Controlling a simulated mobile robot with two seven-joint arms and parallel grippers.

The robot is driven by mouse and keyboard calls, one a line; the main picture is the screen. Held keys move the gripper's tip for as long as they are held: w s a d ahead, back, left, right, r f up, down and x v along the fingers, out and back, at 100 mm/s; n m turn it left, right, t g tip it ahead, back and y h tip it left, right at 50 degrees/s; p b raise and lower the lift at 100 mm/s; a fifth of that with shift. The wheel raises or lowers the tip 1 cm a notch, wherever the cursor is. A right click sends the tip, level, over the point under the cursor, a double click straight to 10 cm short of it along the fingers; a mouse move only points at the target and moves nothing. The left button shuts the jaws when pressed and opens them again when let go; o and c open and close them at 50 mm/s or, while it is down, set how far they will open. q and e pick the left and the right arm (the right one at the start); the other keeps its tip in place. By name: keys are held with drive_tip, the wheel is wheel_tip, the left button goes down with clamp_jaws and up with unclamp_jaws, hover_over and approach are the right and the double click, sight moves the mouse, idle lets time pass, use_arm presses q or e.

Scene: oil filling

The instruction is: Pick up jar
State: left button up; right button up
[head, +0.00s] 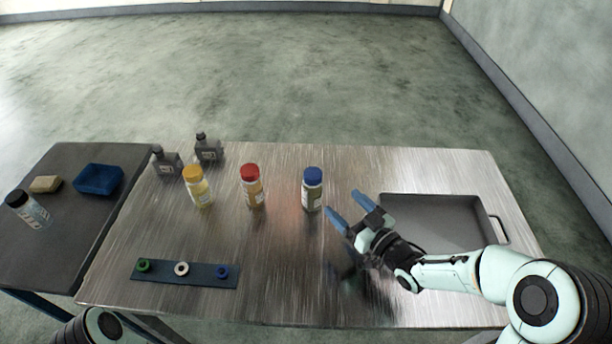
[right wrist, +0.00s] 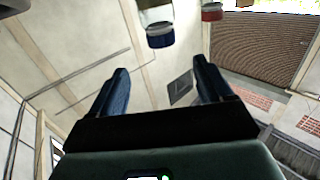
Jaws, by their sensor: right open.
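A jar with a blue lid (head: 312,190) stands upright on the metal table, right of a red-lidded jar (head: 252,187) and a yellow-lidded jar (head: 197,187). My right gripper (head: 345,206) is open and empty, just right of the blue-lidded jar, its blue fingers pointing toward the jar's side and apart from it. In the right wrist view the blue-lidded jar (right wrist: 160,28) shows beyond the open fingertips (right wrist: 160,66), at the top edge, with the red-lidded jar (right wrist: 212,12) behind. A black-lidded clear jar (head: 28,209) is on the dark left table. My left gripper is out of view.
A grey tray (head: 490,204) lies right of my right gripper. Two dark bottles (head: 167,162) (head: 208,148) stand at the back left.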

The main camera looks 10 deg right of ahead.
sight(319, 182)
drive_tip(key=x, duration=0.7)
drive_tip(key=shift+w+a+r+p, duration=0.1)
drive_tip(key=shift+p, duration=0.2)
drive_tip(key=shift+f+p+x, duration=0.15)
drive_tip(key=shift+p+x, duration=0.05)
drive_tip(key=shift+x, duration=1.3)
drive_tip(key=shift+f+p+x, duration=0.15)
drive_tip(key=shift+x, duration=1.35)
drive_tip(key=c, duration=1.5)
